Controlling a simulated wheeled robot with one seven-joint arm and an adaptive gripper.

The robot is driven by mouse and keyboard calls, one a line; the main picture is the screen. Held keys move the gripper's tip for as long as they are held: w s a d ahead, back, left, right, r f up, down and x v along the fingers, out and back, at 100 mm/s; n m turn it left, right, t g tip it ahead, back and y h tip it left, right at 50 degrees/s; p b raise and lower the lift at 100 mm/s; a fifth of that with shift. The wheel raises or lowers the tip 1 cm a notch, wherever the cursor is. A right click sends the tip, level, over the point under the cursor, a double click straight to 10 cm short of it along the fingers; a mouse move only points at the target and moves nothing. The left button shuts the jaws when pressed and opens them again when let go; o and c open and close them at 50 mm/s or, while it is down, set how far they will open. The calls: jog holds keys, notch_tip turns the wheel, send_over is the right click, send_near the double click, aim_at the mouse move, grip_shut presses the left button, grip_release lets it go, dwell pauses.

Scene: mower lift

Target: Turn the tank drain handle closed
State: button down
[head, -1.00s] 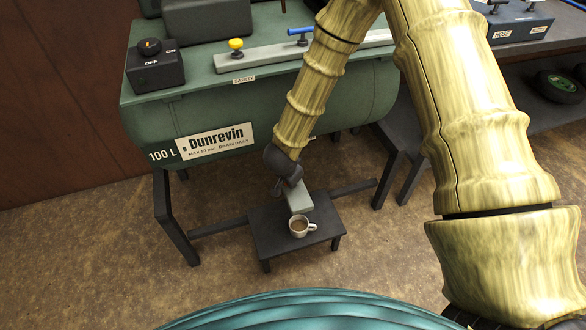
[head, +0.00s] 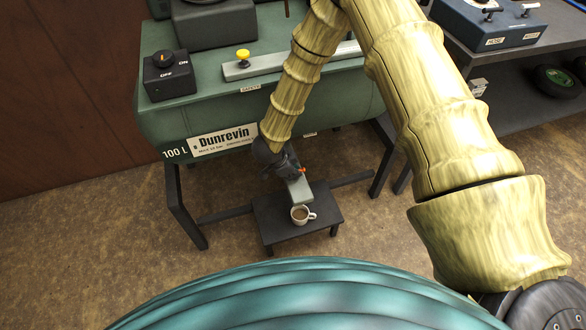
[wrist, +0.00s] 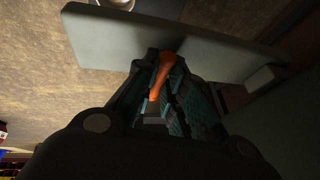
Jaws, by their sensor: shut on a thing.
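The orange drain handle (wrist: 163,75) lies between the fingers of my gripper (wrist: 168,95) in the wrist view, and the gripper is shut on it. In the head view, my gripper (head: 288,168) is low in front of the tank (head: 160,125), and an orange tip of the handle (head: 302,170) shows at its right side. A grey-green bar (head: 300,190) is just below the gripper; it also crosses the top of the wrist view (wrist: 120,40).
A mug of brown drink (head: 300,215) stands on a low black stool (head: 275,230) close below my gripper. The tank's dark legs (head: 184,210) flank it. A switch box (head: 168,75) and yellow knob (head: 243,55) are on top. Bare floor lies to the left.

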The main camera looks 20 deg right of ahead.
jog(key=shift+s+f, duration=0.1)
jog(key=shift+s, duration=0.1)
jog(key=c, duration=1.5)
grip_release()
jog(key=shift+w, duration=0.1)
jog(key=shift+a+r, duration=0.2)
jog(key=shift+r, duration=0.25)
jog(key=v, duration=1.1)
